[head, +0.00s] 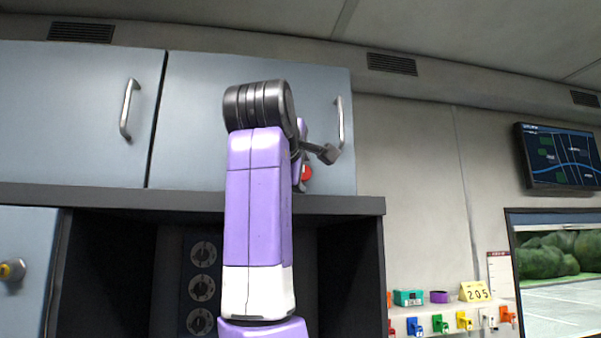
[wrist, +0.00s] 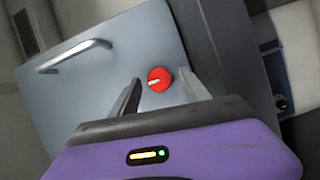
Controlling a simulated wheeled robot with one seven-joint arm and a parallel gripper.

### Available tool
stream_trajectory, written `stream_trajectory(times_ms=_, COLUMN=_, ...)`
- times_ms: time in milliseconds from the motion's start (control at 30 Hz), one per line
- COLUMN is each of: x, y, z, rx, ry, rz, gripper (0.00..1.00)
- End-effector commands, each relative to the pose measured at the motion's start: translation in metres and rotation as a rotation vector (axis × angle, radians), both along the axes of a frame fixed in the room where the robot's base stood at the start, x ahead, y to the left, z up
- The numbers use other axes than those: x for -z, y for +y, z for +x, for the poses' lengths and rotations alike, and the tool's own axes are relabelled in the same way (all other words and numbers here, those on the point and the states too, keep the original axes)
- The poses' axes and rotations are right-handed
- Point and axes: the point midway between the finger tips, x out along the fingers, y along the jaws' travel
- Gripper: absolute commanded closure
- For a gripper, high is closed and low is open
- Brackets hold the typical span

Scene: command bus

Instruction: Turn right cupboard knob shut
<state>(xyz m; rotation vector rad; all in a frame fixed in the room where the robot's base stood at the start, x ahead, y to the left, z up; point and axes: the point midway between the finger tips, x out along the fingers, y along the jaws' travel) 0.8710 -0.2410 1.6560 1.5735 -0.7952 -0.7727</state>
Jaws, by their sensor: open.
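The right cupboard (head: 190,120) has a flat grey-blue door, which also fills the middle of the wrist view (wrist: 90,95). Its round red knob (wrist: 159,79), with a pale pointer mark, sits near the door's edge. In the head view only a bit of red knob (head: 306,173) shows low on the door, partly hidden by my arm. My gripper (wrist: 160,75) is open, with one finger on each side of the knob in the wrist view. I cannot tell whether the fingers touch it. The door lies flush with its neighbour.
A bar handle (head: 340,122) is on the same door, close to my wrist. The left cupboard (head: 60,110) is beside it. A shelf edge (head: 110,198) runs below, over a dark recess with several dials (head: 203,254). A wall screen (head: 560,157) hangs at the right.

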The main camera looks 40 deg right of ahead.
Motion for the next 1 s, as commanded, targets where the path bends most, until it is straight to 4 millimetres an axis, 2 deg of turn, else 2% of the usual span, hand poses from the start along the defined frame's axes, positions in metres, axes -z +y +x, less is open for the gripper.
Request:
stream_trajectory(times_ms=433, x=-0.003, y=0.055, z=-0.035, rx=-0.004, ry=-0.002, rz=-0.002, gripper=0.46)
stream_trajectory(times_ms=600, x=-0.003, y=0.062, z=-0.040, rx=-0.001, ry=0.001, rz=0.000, gripper=0.46)
stream_trajectory(times_ms=1000, x=-0.003, y=0.062, z=-0.040, rx=-0.002, ry=0.001, rz=0.000, gripper=0.46)
